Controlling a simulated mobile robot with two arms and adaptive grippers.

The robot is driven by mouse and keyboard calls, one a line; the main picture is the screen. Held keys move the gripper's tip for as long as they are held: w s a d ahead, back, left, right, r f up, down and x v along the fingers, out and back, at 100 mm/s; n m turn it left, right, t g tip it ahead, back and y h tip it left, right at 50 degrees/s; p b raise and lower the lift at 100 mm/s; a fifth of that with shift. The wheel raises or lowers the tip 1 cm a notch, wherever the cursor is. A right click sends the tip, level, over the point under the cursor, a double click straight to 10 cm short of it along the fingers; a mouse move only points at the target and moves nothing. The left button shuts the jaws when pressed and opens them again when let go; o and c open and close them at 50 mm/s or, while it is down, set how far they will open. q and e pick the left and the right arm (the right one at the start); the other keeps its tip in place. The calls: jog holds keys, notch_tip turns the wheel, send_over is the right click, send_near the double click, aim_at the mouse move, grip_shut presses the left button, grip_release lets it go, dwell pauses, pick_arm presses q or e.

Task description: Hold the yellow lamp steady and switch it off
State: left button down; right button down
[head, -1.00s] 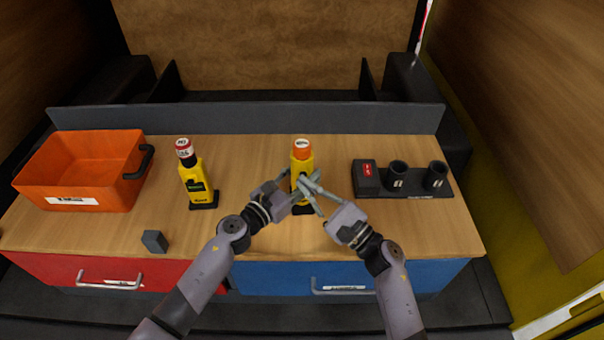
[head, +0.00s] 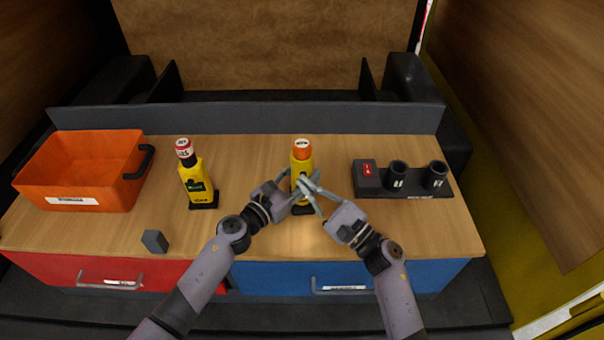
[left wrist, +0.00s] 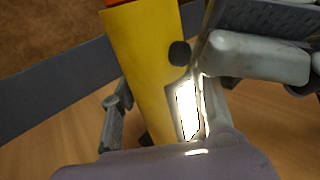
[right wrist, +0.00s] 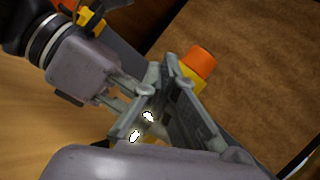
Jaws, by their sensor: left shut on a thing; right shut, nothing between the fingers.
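The yellow lamp (head: 302,161) with an orange top stands upright at mid table. In the left wrist view its yellow body (left wrist: 143,62) bears a dark round knob (left wrist: 180,53) and a brightly glowing white panel (left wrist: 187,108). My left gripper (head: 294,191) is shut around the lamp's body from the left. My right gripper (head: 309,187) is shut and empty, its tips close in front of the lamp; whether they touch it I cannot tell. In the right wrist view the orange top (right wrist: 198,63) shows behind the fingers, which hide most of the body.
A second yellow device (head: 197,182) with a red-and-white top stands to the left. An orange bin (head: 85,190) and a small grey block (head: 154,241) are further left. A dark holder (head: 418,190) with two cups and a red switch (head: 367,169) is at the right.

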jog(key=shift+w, duration=0.35)
dwell(0.4)
jog(key=shift+s, duration=0.45)
jog(key=s, duration=0.6)
jog(key=shift+d, duration=0.3)
pick_arm(q)
jog(key=c, duration=0.8)
grip_release()
